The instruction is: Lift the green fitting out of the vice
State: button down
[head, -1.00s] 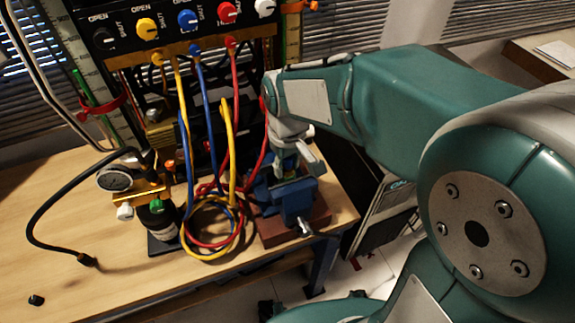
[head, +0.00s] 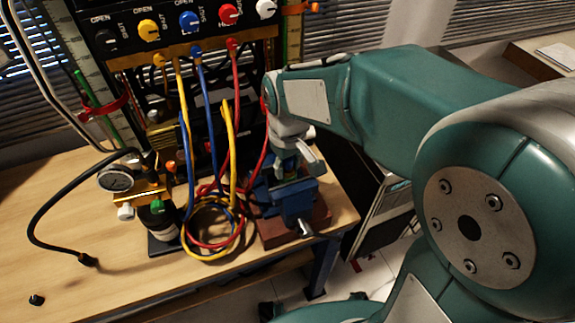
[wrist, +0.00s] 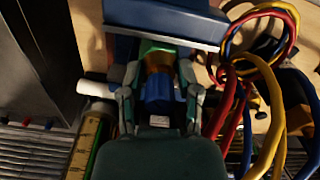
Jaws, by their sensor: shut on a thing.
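The blue vice (head: 298,204) stands on a reddish-brown base at the right end of the bench. Its blue body (wrist: 165,18) crosses the top of the wrist view. My gripper (head: 291,165) is right above the vice jaws, pointing down. In the wrist view my gripper (wrist: 158,92) has one finger on each side of a piece with a green end, a copper-coloured band and a blue part. The green end, the green fitting (wrist: 153,47), lies nearest the vice. The gripper is shut on it. Whether the fitting is clear of the jaws cannot be told.
Coiled yellow, blue and red hoses (head: 210,232) lie close left of the vice and beside my gripper in the wrist view. A gauge (head: 116,179) and a black bottle-like part (head: 158,219) stand further left. The front left of the bench is mostly clear.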

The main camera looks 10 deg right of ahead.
jog(key=shift+w+f, duration=0.1)
jog(key=shift+f, duration=0.15)
jog(key=shift+r, duration=0.1)
jog(key=shift+w+a+r, duration=0.1)
jog(key=shift+w+r, duration=0.15)
jog(key=shift+r, duration=4)
jog(key=shift+s, duration=0.1)
